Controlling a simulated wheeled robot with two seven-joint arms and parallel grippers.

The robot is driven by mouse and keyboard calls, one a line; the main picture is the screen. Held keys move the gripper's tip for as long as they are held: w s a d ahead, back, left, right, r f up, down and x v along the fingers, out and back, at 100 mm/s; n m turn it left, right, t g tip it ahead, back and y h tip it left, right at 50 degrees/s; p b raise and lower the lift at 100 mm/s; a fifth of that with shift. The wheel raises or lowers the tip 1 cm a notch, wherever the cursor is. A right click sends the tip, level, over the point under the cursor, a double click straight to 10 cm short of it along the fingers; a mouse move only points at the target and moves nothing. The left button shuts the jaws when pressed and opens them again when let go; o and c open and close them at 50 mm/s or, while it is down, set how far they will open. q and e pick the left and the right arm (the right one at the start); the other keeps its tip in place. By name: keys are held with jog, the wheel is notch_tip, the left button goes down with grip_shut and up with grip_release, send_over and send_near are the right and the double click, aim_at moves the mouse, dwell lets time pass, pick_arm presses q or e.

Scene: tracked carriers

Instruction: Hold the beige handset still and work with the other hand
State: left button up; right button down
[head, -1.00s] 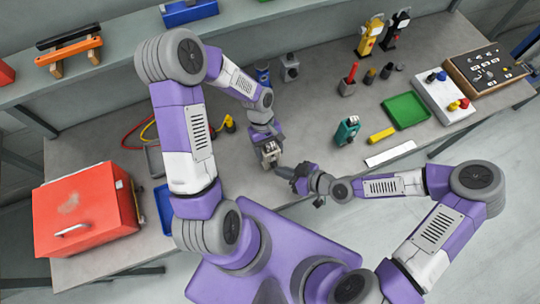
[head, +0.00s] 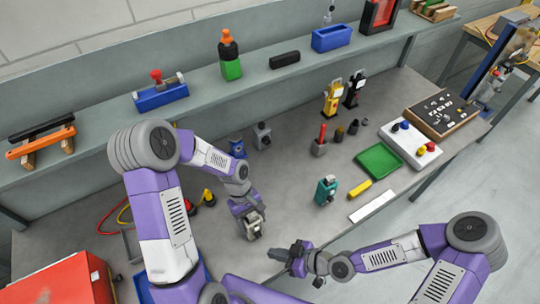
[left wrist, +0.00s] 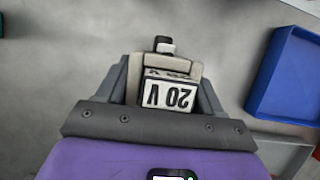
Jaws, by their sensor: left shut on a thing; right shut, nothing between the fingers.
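The beige handset (head: 254,228) is between the fingers of my left gripper (head: 250,220), over the near part of the grey bench. In the left wrist view the handset (left wrist: 150,65) shows a beige body, a dark stub at its far end and a white label reading "20 V" upside down. The two grey fingers of my left gripper (left wrist: 163,80) press on its sides. My right gripper (head: 280,252) is shut and empty, to the right of and a little nearer than the handset, apart from it.
A teal handset (head: 325,190) stands to the right. A yellow handset (head: 332,98) and a black one (head: 354,88) stand farther back. A green tray (head: 379,161), yellow bar (head: 359,193) and white strip (head: 372,205) lie at the right. A red box (head: 62,284) is at the near left.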

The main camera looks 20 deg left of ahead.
pick_arm(q)
jog(key=o, duration=1.2)
jog(key=shift+o, duration=0.2)
jog(key=v, duration=1.2)
